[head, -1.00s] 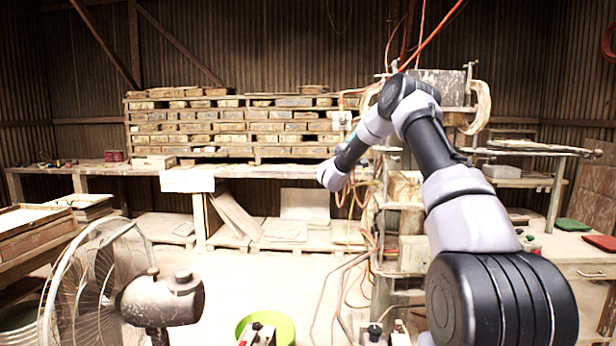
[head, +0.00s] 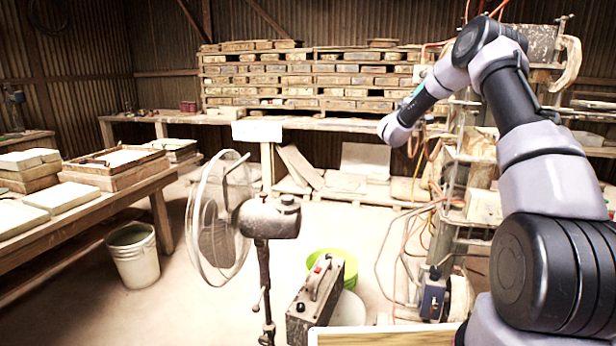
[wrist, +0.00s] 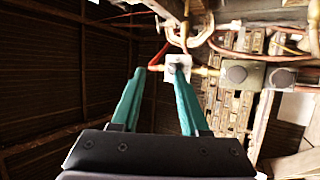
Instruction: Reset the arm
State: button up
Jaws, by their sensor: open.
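My gripper (wrist: 160,72) shows in the wrist view with its two teal fingers apart and nothing between them. Beyond the fingertips are a small pale block with a dark knob (wrist: 177,66) and brass-coloured pipe fittings. I cannot tell how far the fingertips are from them. In the head view my arm rises on the right, bends at the top and comes back down to the left, in front of the press machinery (head: 480,190). My gripper's fingers cannot be made out in the head view.
A caged fan (head: 222,215) stands in the middle foreground. A workbench with trays (head: 112,170) and a white bucket (head: 133,258) are at left. Open floor lies between.

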jog(key=s+a+r+t+y, duration=0.2)
jog(key=s+a+r+y, duration=0.3)
jog(key=a+r+y, duration=0.45)
jog(key=s+a+r+m+g+y, duration=0.25)
jog(key=s+r+y, duration=0.2)
jog(key=s, duration=0.45)
jog(key=s+a+f+m+g+y, duration=0.1)
jog(key=s+f+m+g, duration=0.1)
jog(key=s, duration=1.1)
jog(key=s+a+f+m+g+y, duration=0.1)
jog(key=s+f+m+g, duration=0.2)
jog(key=s, duration=1.1)
jog(key=s+a+f+m+g+y, duration=0.1)
jog(key=s+f+m+g+y, duration=0.1)
jog(key=s+f+g, duration=0.3)
jog(key=s+f+m, duration=0.1)
jog(key=s+f, duration=0.3)
jog(key=s, duration=0.5)
jog(key=shift+a, duration=0.25)
jog(key=shift+w, duration=0.1)
